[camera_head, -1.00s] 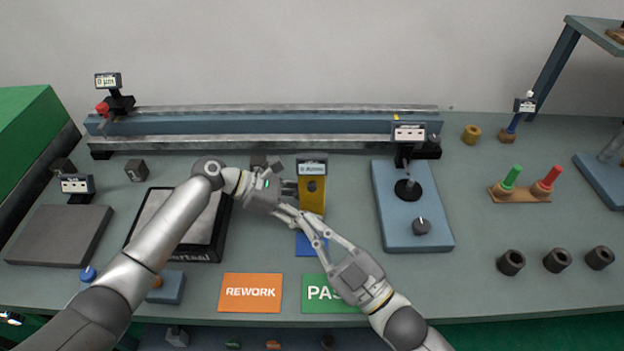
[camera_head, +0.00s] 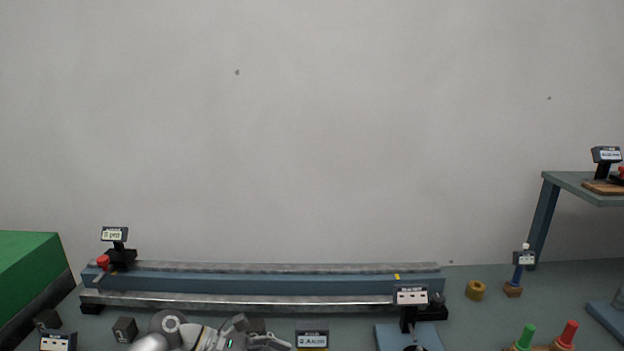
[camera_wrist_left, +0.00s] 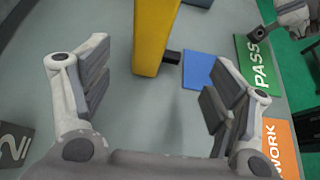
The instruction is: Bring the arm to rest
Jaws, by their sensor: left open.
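My left gripper (camera_wrist_left: 158,75) is open in the left wrist view, with nothing between its fingers. In the head view only part of my left gripper and wrist (camera_head: 262,342) shows at the bottom edge. A yellow upright block (camera_wrist_left: 155,35) stands just beyond the open fingers, apart from them.
A blue square (camera_wrist_left: 204,68), a green PASS mat (camera_wrist_left: 262,68) and an orange REWORK mat (camera_wrist_left: 279,140) lie near the yellow block. A long rail (camera_head: 260,283) runs along the table's back. A green box (camera_head: 30,265) is at left, a raised shelf (camera_head: 575,182) at right.

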